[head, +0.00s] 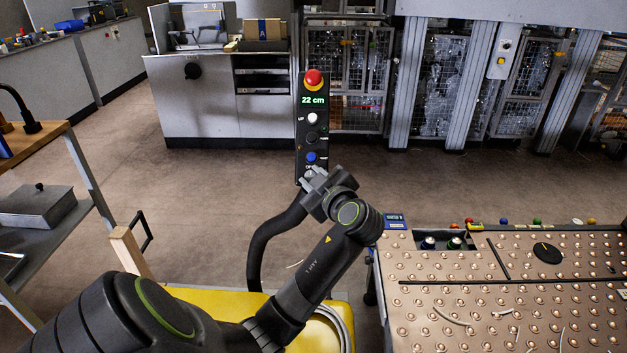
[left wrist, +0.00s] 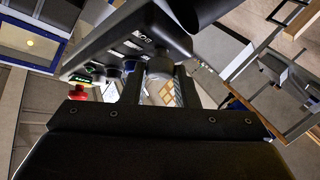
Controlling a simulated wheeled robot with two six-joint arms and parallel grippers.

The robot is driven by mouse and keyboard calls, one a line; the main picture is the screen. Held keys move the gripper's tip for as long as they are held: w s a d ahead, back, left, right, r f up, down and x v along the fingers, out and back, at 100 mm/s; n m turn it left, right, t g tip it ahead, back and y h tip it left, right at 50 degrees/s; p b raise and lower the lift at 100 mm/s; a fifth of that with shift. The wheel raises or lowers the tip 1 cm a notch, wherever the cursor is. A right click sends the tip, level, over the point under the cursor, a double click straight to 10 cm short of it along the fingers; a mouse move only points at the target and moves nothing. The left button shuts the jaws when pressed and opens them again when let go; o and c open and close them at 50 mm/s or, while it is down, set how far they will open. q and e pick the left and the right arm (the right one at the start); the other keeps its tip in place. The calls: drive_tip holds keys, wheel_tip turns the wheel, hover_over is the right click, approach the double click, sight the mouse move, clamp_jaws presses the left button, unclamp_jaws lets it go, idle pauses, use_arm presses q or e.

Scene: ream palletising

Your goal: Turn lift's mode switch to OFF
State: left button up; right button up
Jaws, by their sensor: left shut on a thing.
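The lift's control panel (head: 312,135) stands upright as a narrow dark post in the head view. It has a red mushroom button (head: 313,79), a green display reading 22 cm (head: 313,100), and white, black and blue buttons below. The mode switch is at the panel's lower end, mostly hidden behind my left gripper (head: 315,183) in the head view. In the left wrist view the grey round switch knob (left wrist: 160,68) sits between the two fingers of my left gripper (left wrist: 160,90), which is shut on it. The switch's setting cannot be read. My right gripper is out of view.
A yellow lift platform (head: 200,302) lies below my left arm. A ball-studded copper-coloured table (head: 500,300) stands at the right. A shelf with a grey box (head: 38,205) is at the left. Open floor lies behind the panel, before grey cabinets and mesh cages.

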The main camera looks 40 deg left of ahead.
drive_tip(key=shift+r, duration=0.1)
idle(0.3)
use_arm(q)
drive_tip(key=o, duration=1)
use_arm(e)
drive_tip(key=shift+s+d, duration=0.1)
